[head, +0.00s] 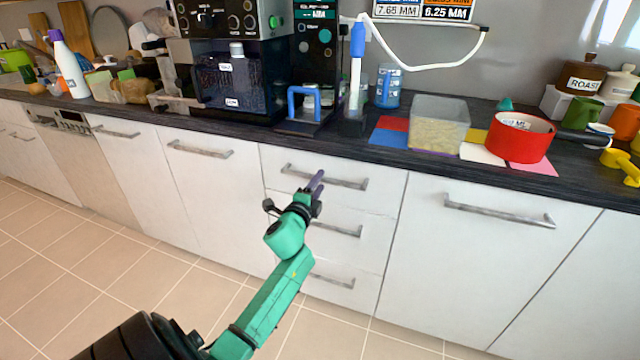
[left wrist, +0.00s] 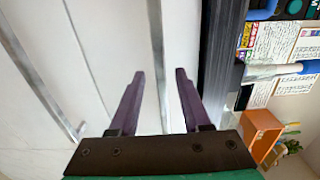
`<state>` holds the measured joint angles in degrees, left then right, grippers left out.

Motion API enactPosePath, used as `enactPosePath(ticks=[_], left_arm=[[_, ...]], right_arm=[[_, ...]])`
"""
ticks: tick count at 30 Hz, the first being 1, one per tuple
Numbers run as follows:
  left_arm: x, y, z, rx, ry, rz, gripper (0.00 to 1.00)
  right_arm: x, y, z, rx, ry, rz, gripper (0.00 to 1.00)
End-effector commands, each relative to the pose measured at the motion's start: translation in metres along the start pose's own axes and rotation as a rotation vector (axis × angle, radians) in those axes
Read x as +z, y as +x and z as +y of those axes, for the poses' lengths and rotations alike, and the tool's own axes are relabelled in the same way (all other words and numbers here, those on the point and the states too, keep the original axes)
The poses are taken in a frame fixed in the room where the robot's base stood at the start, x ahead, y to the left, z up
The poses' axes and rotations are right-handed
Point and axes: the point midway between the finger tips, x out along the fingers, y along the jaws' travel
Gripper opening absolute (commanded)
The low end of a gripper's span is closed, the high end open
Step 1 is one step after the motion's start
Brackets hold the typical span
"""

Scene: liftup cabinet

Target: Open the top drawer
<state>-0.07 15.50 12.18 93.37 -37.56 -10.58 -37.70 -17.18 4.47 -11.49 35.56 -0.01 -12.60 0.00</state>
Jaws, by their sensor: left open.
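The top drawer (head: 380,180) is the uppermost white front in a stack of three below the dark counter, and it is closed. Its grey bar handle (head: 325,176) runs across the front. My left gripper (head: 316,182) is in front of this handle, its purple fingers pointing at it. In the left wrist view the gripper (left wrist: 158,78) is open, and the bar handle (left wrist: 158,50) shows between the two fingers. I cannot tell whether the fingers touch it. My right gripper is in neither view.
Two lower drawers with handles (head: 335,229) sit below, and cabinet doors (head: 490,260) flank the stack. The tiled floor (head: 60,260) is clear.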

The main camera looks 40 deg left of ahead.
Motion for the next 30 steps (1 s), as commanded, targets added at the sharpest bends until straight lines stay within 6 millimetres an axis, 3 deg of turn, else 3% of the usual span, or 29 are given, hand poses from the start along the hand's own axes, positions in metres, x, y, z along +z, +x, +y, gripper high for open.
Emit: enactPosePath(ticks=[3,10,14,30], left_arm=[[-0.0002,0.0097,-0.0004,-0.001,0.0,0.001,0.47],[-0.0003,0.0104,-0.0002,0.0,0.0,0.001,0.47],[-0.0003,0.0102,-0.0001,0.0,0.0,0.001,0.0],[-0.0004,0.0099,0.0007,0.002,-0.001,0.001,0.0]], right_arm=[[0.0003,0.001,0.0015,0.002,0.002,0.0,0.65],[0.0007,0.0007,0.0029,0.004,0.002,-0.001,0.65],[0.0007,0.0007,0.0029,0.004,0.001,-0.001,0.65],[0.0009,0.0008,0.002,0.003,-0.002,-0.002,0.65]])
